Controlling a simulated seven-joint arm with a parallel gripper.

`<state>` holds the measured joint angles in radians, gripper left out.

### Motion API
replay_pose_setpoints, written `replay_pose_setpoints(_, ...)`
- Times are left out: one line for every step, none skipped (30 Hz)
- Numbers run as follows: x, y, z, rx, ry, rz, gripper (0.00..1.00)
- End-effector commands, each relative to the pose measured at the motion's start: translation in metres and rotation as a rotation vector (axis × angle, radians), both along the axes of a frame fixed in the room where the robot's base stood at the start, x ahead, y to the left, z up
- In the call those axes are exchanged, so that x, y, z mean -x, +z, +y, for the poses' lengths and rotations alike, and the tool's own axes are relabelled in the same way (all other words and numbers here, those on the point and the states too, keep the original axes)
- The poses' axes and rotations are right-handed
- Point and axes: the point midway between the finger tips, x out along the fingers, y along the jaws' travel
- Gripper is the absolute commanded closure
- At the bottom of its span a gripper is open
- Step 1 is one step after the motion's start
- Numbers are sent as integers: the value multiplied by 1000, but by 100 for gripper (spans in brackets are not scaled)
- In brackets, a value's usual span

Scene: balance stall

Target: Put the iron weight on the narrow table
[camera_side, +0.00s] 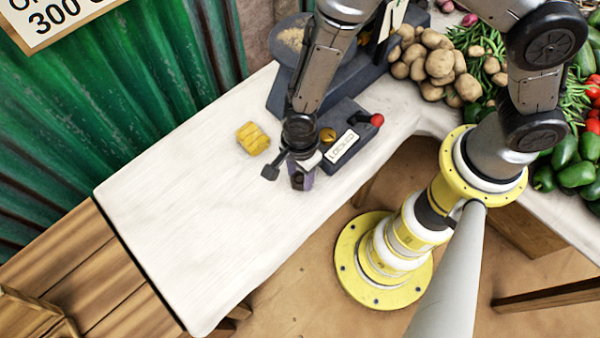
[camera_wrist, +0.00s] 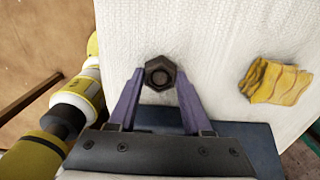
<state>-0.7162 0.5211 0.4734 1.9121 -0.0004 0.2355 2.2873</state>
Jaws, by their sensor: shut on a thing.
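My gripper (camera_side: 301,180) is over the white-covered table (camera_side: 190,210), just in front of a dark blue scale. In the wrist view its two purple fingers (camera_wrist: 160,74) are shut on the dark hexagonal iron weight (camera_wrist: 160,73), which sits between the fingertips. Which surface is the narrow table is not marked; the white-covered one is long and mostly bare.
A folded yellow cloth (camera_side: 253,138) lies left of my gripper. The scale (camera_side: 345,152) has a label reading LOCKED, a red knob (camera_side: 377,120) and a brass piece (camera_side: 327,135). Potatoes (camera_side: 435,60) and other vegetables are piled at upper right. The table's left half is clear.

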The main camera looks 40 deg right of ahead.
Motion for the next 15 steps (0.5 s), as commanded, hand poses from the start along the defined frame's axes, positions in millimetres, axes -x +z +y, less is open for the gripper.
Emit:
replay_pose_setpoints(0,-2,0,0,0,0,100)
replay_pose_setpoints(0,-3,0,0,0,-1,100)
replay_pose_setpoints(0,-3,0,-1,0,-1,100)
replay_pose_setpoints(0,-2,0,-1,0,-1,100)
replay_pose_setpoints(0,-2,0,-1,0,-1,100)
replay_pose_setpoints(0,-2,0,-1,0,-1,100)
replay_pose_setpoints(0,-2,0,-1,0,-1,100)
replay_pose_setpoints(0,-2,0,-1,0,-1,100)
replay_pose_setpoints(0,-3,0,-1,0,-1,100)
replay_pose_setpoints(0,-3,0,-1,0,-1,100)
replay_pose_setpoints(0,-4,0,-1,0,-1,100)
replay_pose_setpoints(0,-6,0,-1,0,-1,100)
replay_pose_setpoints(0,-5,0,-1,0,-1,45)
replay_pose_setpoints(0,-5,0,-1,0,-1,40)
replay_pose_setpoints(0,-5,0,-1,0,-1,33)
